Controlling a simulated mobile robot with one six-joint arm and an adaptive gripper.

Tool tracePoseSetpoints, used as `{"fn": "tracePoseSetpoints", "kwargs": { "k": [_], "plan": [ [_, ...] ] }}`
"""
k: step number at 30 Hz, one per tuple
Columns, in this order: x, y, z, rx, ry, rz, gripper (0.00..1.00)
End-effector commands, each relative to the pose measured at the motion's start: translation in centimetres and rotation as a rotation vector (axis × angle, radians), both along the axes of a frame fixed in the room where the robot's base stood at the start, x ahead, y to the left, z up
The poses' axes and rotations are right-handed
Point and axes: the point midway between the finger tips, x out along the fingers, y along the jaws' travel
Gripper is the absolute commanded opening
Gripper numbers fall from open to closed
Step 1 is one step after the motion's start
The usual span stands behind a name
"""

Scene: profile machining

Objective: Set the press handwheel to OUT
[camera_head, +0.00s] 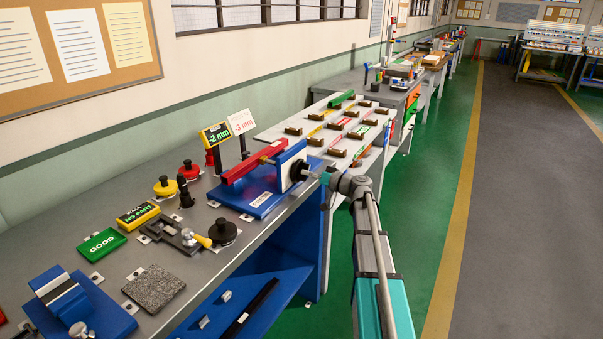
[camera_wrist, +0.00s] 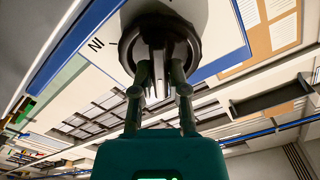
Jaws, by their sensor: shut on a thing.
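The press (camera_head: 262,195) is a blue fixture with a red bar (camera_head: 254,162) on the grey bench. Its black handwheel (camera_head: 301,170) is on the right side, facing the aisle. In the wrist view the handwheel (camera_wrist: 158,22) is a dark round ring with a grey bar across its middle. My gripper (camera_wrist: 160,72) is shut on the handwheel at that bar, one finger on each side. In the head view my gripper (camera_head: 318,176) reaches the wheel from the right. An IN mark with a short line shows beside the wheel in the wrist view. No OUT mark is visible.
Red, yellow and black knobs and a green GOOD block (camera_head: 101,244) sit on the bench. The aisle at right is clear.

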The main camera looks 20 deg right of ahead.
Motion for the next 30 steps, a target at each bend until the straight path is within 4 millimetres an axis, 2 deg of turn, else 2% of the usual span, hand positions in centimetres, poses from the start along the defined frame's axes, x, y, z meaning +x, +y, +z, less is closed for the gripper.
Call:
{"fn": "tracePoseSetpoints", "kwargs": {
  "k": [9,23,30],
  "plan": [
    [0.03,0.02,0.02,-0.172,-0.135,0.001,0.00],
    [0.03,0.02,0.02,-0.201,-0.159,0.000,0.00],
    [0.03,0.02,0.02,-0.295,-0.232,0.000,0.00]
  ]
}}
